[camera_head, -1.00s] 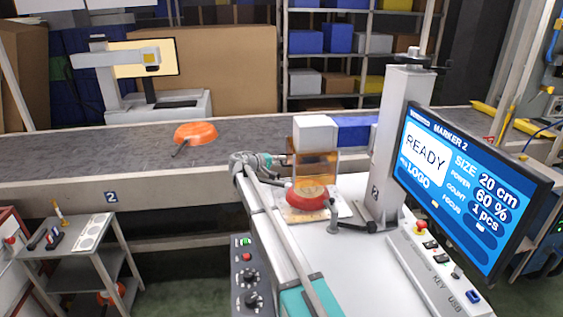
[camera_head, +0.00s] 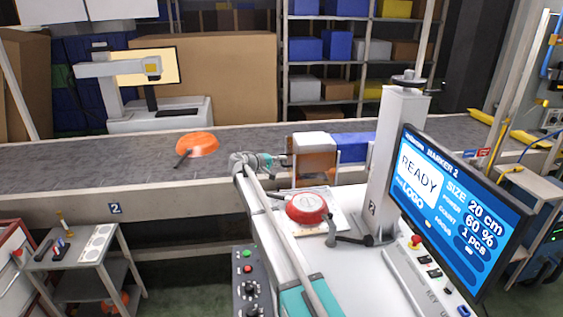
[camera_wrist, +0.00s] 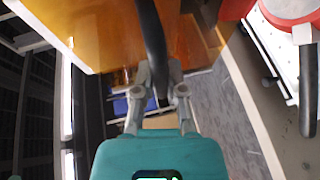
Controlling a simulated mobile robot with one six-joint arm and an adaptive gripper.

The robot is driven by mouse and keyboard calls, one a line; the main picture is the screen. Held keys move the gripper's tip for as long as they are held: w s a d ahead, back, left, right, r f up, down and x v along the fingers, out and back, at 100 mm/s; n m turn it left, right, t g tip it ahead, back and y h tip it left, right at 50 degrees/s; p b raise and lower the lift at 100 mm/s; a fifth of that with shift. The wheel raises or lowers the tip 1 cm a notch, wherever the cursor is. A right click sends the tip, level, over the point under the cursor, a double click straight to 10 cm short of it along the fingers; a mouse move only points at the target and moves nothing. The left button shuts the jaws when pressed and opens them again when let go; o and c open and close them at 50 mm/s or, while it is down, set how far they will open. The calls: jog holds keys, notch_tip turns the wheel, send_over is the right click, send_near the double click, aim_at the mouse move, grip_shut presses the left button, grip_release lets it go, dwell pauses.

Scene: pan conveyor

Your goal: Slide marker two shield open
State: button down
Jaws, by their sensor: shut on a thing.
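Marker two's shield (camera_head: 313,165) is an amber see-through cover around the front of the white marking head (camera_head: 312,139). Its lower edge is raised clear of the plate below. In the wrist view the amber panel (camera_wrist: 110,30) fills the upper left, with a dark curved handle (camera_wrist: 150,35) in front of it. My gripper (camera_wrist: 158,82) is shut on this handle; in the head view my gripper (camera_head: 287,160) is at the shield's left side.
The marker's column (camera_head: 393,150) stands right of the shield, with a black clamp lever (camera_head: 350,239) near its foot. The monitor (camera_head: 455,205) reads READY. The conveyor (camera_head: 90,155) carries an orange pan (camera_head: 197,144). A small side table (camera_head: 80,245) stands at the left.

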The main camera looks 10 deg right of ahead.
jog(key=c, duration=0.7)
grip_release()
jog(key=shift+f, duration=0.2)
notch_tip(320, 180, down, 9)
jog(key=b, duration=0.9)
jog(key=r+p+v, duration=0.1)
jog(key=p+v, duration=0.2)
jog(key=v, duration=1.1)
jog(key=shift+s+d+f+m+g+y+b, duration=0.3)
jog(key=shift+s+d+f+g+y, duration=0.6)
jog(key=shift+s+d+f, duration=1.7)
jog(key=shift+s+d+f+m+g+y+b, duration=0.45)
jog(key=shift+s+d+f+y, duration=1.05)
jog(key=shift+s, duration=2.15)
jog(key=shift+s+d+f+m+g+y+b, duration=0.15)
jog(key=shift+s+d+f+g+y, duration=0.7)
jog(key=shift+s+d+f, duration=1.75)
